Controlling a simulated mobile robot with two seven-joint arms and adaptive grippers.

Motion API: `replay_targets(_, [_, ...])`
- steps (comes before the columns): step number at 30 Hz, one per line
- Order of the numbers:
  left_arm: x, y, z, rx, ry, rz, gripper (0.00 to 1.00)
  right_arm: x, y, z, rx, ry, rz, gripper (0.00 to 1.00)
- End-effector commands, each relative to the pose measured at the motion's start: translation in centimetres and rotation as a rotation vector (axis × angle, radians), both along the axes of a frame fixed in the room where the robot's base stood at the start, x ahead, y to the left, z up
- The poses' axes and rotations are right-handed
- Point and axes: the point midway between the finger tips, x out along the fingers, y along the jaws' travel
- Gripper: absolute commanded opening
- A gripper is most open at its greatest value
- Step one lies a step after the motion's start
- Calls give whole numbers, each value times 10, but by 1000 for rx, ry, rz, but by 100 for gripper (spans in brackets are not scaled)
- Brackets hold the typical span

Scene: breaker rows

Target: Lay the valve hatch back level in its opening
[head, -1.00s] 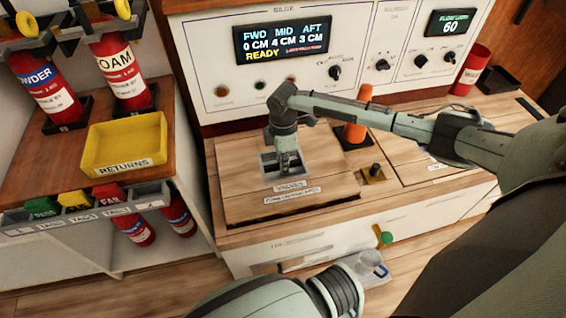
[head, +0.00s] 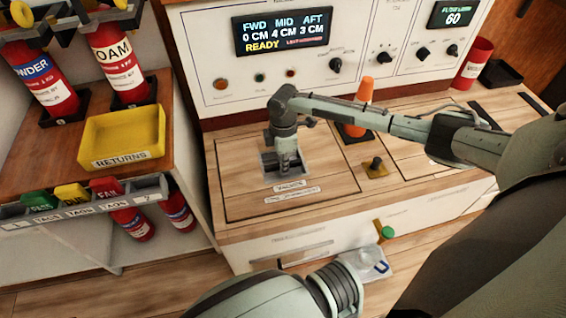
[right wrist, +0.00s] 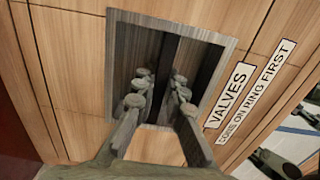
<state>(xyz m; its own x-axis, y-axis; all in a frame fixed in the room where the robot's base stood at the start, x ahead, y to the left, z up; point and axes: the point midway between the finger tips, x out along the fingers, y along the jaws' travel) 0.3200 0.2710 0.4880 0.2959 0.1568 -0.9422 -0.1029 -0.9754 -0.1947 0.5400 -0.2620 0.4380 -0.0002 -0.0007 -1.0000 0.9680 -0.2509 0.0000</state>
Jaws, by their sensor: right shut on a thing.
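The valve hatch (head: 240,165) is a wooden panel labelled VALVES, set in the top of the wooden counter. It looks level with the counter, with a thin dark seam around it. My right gripper (head: 289,166) reaches down into the hatch's square grey recess. In the right wrist view, the fingers (right wrist: 158,88) are inside the recess, closed on the hatch's pull, a dark bar that they partly hide. The hatch wood (right wrist: 75,65) surrounds the recess there. My left gripper is not in view.
An orange cone-shaped thing (head: 357,115) and a small dark knob on a brass plate (head: 376,168) stand right of the hatch. A control panel (head: 215,60) rises behind. A yellow RETURNS tray (head: 122,160) is at left. A green-knobbed handle (head: 387,232) sticks out at the front.

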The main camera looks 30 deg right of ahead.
Motion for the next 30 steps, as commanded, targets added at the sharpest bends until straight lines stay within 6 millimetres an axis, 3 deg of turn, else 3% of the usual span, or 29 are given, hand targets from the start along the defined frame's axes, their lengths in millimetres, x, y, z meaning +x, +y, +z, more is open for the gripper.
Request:
replay_targets(3, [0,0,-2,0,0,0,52,2,0,-2,2,-5,0,0])
replay_targets(4, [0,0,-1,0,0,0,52,2,0,-1,2,-6,0,15])
replay_targets(9, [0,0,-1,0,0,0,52,2,0,-1,1,-3,0,35])
replay_targets(20, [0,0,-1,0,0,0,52,-1,0,0,0,2,1,35])
replay_targets(23, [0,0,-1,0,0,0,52,1,0,13,0,-2,1,35])
replay_targets(30, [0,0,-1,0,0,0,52,1,0,64,1,-4,2,35])
